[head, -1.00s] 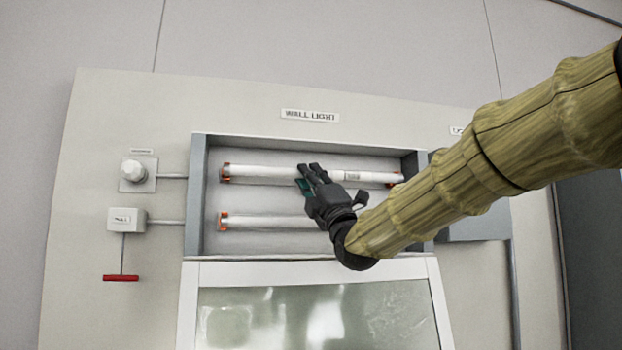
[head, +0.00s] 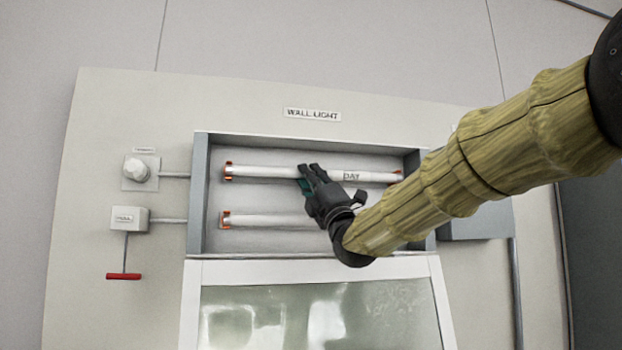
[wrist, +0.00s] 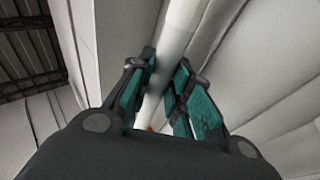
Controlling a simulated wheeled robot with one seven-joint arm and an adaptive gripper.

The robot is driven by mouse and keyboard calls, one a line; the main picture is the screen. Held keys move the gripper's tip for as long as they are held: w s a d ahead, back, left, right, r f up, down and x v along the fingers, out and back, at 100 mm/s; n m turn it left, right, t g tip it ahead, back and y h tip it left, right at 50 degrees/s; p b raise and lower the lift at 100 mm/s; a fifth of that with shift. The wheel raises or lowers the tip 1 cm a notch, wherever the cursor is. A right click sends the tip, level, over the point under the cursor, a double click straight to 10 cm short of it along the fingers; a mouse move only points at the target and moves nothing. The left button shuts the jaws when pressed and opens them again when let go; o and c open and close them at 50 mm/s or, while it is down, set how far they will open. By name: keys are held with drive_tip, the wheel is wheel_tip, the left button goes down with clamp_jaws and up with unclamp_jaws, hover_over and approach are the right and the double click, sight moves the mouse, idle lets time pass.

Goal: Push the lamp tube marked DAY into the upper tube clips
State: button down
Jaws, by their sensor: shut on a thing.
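The white lamp tube marked DAY (head: 350,176) lies level across the upper part of the wall light box, in line with the orange upper tube clips, left (head: 229,171) and right (head: 396,176). Its ends are at the clips; I cannot tell how deep they sit. My gripper (head: 307,175) is shut on this tube near its middle. In the wrist view the tube (wrist: 178,40) runs up between the teal finger pads of my gripper (wrist: 163,88). The marking shows right of my fingers.
A second white tube (head: 268,221) lies in the lower clips, its right part hidden by my arm. The open cover (head: 315,315) hangs below the box (head: 198,195). At left are a round knob (head: 137,169) and a switch box with a red pull handle (head: 124,276).

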drive_tip(key=shift+w, duration=0.1)
drive_tip(key=c, duration=1.2)
unclamp_jaws()
drive_tip(key=shift+w, duration=0.1)
drive_tip(key=shift+c, duration=0.2)
drive_tip(key=v, duration=1.2)
drive_tip(key=shift+f, duration=0.1)
